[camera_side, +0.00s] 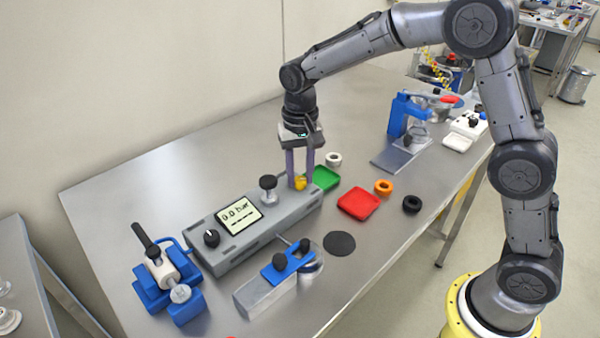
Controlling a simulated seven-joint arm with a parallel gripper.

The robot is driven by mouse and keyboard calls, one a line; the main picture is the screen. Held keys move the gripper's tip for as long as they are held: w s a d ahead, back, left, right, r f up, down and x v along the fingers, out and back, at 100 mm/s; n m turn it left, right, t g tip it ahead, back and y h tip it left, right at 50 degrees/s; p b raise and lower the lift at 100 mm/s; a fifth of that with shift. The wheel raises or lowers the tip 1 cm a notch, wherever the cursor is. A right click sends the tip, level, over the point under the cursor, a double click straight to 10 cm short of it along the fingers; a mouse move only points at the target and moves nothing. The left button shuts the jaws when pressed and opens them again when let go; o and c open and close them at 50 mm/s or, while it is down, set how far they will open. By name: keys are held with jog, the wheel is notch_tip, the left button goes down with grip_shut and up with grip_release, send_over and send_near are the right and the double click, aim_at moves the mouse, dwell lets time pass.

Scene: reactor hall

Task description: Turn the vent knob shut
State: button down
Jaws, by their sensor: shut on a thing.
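A grey control box (233,253) lies along the steel table, with a display (239,215) reading "0.0 bar". A small yellow knob (300,184) sits at the box's right end, partly hidden by the fingers; I take it for the vent knob. My gripper (299,182) points straight down over that end, with its two purple fingers on either side of the yellow knob, shut on it. The knob's turned position is too small to tell. A black knob on a metal stem (268,182) stands left of my gripper, and another black knob (211,238) is left of the display.
Close right of my gripper are a green tray (323,178) and a white ring (333,159). Further right are a red tray (358,204), an orange ring (383,187) and a black ring (412,204). Blue clamp fixtures stand front left (168,285) and back right (400,113).

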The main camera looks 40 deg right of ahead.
jog(key=shift+n, duration=0.4)
jog(key=n, duration=0.5)
jog(key=shift+n, duration=0.3)
jog(key=n, duration=1.3)
jog(key=shift+n, duration=0.3)
jog(key=n, duration=0.7)
jog(key=shift+r, duration=0.1)
jog(key=c, duration=0.5)
grip_release()
jog(key=shift+c, duration=0.2)
